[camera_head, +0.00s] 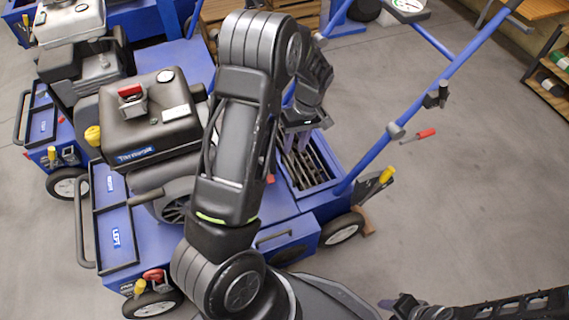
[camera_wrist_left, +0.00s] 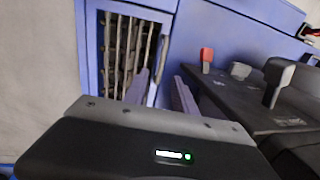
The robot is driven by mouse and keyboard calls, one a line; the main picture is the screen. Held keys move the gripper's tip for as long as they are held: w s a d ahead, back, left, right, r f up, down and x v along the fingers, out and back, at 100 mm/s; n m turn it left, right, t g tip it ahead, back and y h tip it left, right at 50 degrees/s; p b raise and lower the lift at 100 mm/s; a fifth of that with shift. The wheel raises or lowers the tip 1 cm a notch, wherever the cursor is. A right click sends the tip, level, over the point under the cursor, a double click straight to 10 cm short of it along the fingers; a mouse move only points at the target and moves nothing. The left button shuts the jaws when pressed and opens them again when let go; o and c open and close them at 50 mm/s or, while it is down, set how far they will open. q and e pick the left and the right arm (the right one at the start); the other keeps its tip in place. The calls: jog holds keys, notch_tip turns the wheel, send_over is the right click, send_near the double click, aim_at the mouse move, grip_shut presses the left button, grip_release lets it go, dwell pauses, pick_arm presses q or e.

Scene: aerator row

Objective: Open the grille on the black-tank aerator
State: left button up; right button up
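My left gripper (camera_head: 300,122) is over the grille end, partly hidden by my own arm. In the left wrist view its two fingers (camera_wrist_left: 161,88) are apart, near the handle; contact cannot be told. My right gripper (camera_head: 400,305) is at the bottom right, away from the aerator.
A second aerator with a grey tank (camera_head: 75,20) stands behind at the left. Blue push-handle tubes (camera_head: 425,100) rise at the right, with a red-gripped lever (camera_head: 420,135). A shelf (camera_head: 550,85) stands at the far right. The grey floor at right is clear.

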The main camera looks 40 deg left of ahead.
aim_at(287, 164)
pick_arm(q)
jog(key=shift+a+r, duration=0.2)
jog(key=shift+a, duration=0.05)
jog(key=shift+f, duration=0.15)
jog(key=f+b, duration=0.1)
jog(key=f, duration=0.1)
jog(key=s+f, duration=0.1)
jog(key=f, duration=0.2)
jog(key=f+b, duration=0.1)
jog(key=f, duration=0.1)
jog(key=shift+s+a+f+b, duration=0.2)
jog(key=shift+a+f+b, duration=0.1)
jog(key=shift+c, duration=0.4)
grip_shut()
dwell(0.8)
